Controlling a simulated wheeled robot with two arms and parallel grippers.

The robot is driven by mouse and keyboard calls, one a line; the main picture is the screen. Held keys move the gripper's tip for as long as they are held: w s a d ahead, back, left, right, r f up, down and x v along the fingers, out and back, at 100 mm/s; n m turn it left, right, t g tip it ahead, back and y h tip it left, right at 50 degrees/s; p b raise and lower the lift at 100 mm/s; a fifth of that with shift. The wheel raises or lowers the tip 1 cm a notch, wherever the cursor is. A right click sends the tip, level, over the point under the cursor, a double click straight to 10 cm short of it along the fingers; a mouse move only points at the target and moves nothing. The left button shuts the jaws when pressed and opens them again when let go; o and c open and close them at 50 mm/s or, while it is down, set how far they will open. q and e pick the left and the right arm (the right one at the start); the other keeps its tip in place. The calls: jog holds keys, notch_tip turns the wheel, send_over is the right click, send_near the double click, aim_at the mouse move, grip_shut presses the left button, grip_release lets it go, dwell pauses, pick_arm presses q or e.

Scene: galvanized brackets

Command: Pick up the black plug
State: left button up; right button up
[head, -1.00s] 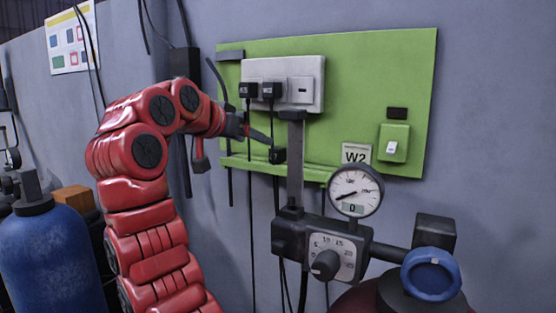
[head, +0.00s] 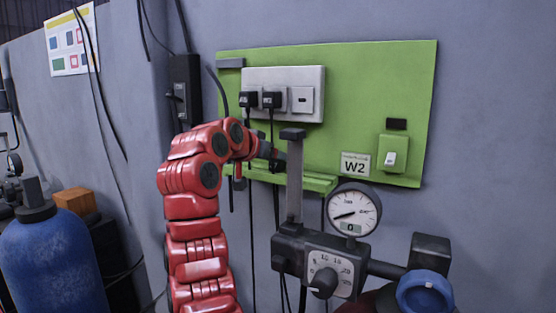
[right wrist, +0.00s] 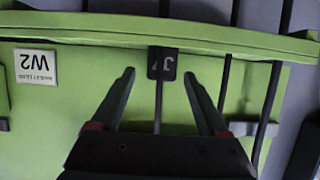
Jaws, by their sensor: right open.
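A black plug (right wrist: 162,63) with a white marking hangs at the green ledge, its cable running along the panel, in the right wrist view. My right gripper (right wrist: 160,75) is open, with one finger on each side of the plug and visible gaps to both. In the head view my red right arm reaches up to the ledge, and the gripper (head: 272,155) is partly hidden behind the grey upright and its own wrist. Two other black plugs (head: 248,99) (head: 271,100) sit in the white socket strip (head: 310,78). My left gripper is not in view.
The green panel (head: 370,90) carries a W2 label (head: 355,165) and a switch (head: 392,153). A gauge (head: 353,211) and a dial box with a grey upright (head: 294,180) stand in front. Several cables hang below the ledge. A blue cylinder (head: 50,255) stands at left.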

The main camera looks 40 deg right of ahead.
jog(key=shift+a, duration=0.15)
jog(key=shift+c, duration=1)
grip_shut()
jog(key=shift+r+b, duration=0.55)
jog(key=shift+b, duration=0.05)
notch_tip(320, 180, up, 2)
jog(key=shift+r, duration=0.15)
jog(key=s+a+r+b, duration=0.1)
jog(key=s+a+r, duration=0.2)
jog(key=s+a, duration=0.7)
jog(key=shift+v, duration=1)
